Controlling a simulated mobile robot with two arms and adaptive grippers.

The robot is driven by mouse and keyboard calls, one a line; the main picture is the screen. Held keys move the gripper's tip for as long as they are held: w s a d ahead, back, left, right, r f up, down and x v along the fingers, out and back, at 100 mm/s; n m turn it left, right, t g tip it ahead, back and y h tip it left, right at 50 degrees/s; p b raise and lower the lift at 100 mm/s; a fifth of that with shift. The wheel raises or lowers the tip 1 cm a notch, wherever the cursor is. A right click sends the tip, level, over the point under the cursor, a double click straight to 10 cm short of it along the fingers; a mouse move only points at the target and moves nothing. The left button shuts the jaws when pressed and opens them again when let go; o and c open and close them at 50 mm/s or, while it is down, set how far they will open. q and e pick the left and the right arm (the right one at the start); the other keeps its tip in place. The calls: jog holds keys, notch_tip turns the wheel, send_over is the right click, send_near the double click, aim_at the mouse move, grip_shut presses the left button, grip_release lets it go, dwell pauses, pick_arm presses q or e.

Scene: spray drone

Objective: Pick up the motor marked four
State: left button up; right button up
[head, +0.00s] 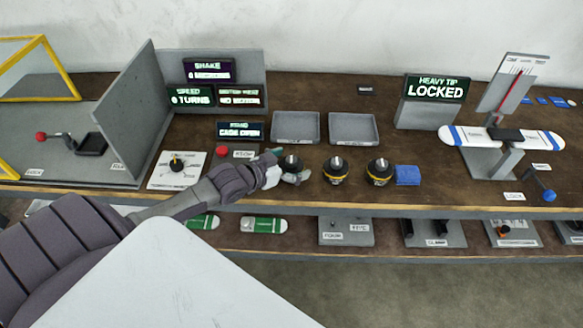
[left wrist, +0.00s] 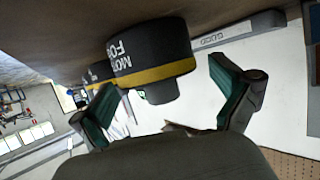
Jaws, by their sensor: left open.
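Three black motors with yellow bands stand in a row on the bench: a left one (head: 291,163), a middle one (head: 335,171) and a right one (head: 379,172). My left gripper (head: 284,168) is at the leftmost motor and partly covers it. In the left wrist view, the open left gripper (left wrist: 162,80) has its teal finger pads either side of a motor (left wrist: 150,52). Its lettering is cut off and reads "MO" and "FO". I cannot tell whether the pads touch it. My right gripper is not in view.
A blue pad (head: 407,175) lies right of the motors. Two grey trays (head: 354,128) are behind them. A red button (head: 222,150) and a dial plate (head: 175,170) are to the left. The bench front edge (head: 400,211) runs close in front.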

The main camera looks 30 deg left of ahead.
pick_arm(q)
jog(key=c, duration=1.7)
jog(key=shift+r, duration=0.15)
jog(key=shift+c, duration=0.2)
